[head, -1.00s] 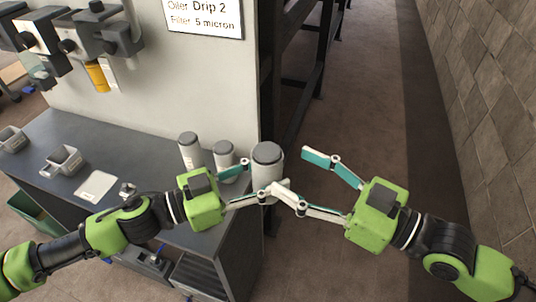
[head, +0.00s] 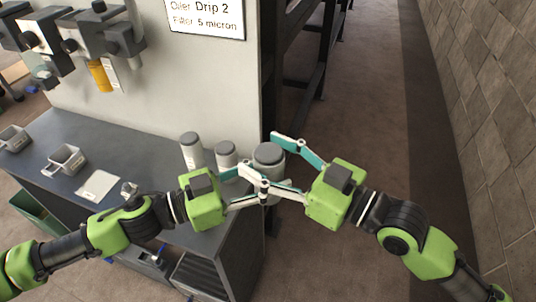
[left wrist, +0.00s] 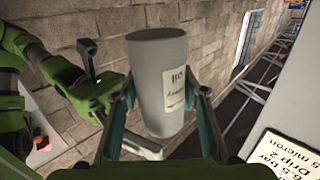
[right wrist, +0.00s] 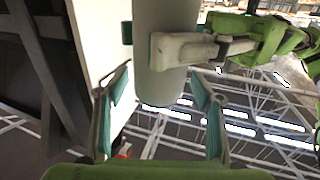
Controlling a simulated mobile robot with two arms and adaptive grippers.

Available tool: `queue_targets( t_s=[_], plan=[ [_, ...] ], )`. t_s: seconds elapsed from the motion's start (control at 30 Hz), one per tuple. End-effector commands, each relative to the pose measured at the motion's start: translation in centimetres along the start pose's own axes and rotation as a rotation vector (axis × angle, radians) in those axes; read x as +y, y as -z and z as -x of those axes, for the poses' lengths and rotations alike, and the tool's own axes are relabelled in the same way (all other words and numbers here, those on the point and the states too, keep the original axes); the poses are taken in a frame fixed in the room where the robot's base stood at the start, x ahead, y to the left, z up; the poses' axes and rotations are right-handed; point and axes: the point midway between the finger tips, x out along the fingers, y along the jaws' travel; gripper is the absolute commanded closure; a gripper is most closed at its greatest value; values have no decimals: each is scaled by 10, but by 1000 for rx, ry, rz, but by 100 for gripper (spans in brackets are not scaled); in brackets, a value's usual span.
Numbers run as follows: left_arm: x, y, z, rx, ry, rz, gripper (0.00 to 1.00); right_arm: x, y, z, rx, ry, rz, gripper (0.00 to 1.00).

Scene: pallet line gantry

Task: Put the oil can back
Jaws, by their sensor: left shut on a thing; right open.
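The oil can (head: 269,156), a light grey cylinder with a darker grey top, is beyond the bench's right corner in the head view. My left gripper (head: 250,186) is shut on it from the left. In the left wrist view the can (left wrist: 160,75) stands between the fingers, slightly tilted in the picture, its label partly showing. My right gripper (head: 272,163) is open, its fingers reaching around the can from the right. In the right wrist view the can (right wrist: 165,50) is between the spread fingers, with a left finger across it. Contact with the right fingers is unclear.
Two similar grey-topped cylinders (head: 190,150) (head: 225,154) stand on the dark bench (head: 100,148) near its right end. Small metal holders (head: 66,160) and a pale card (head: 98,185) lie further left. A white panel with a sign (head: 205,17) rises behind. The floor at right is clear up to a block wall.

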Motion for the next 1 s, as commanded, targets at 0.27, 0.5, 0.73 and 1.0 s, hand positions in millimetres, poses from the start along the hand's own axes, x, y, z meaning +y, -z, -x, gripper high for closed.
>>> queue_targets(
  t_s=[0.27,0.5,0.73,1.0],
  plan=[
    [0,1,0,2,-1,-1,94,0,0,0,0,0,0,90],
    [0,1,0,1,-1,-1,41,0,2,0,4,0,0,90],
    [0,0,0,0,0,0,41,0,1,0,4,0,0,90],
    [0,-2,20,-2,2,4,41,0,1,0,4,0,1,90]
  ],
)
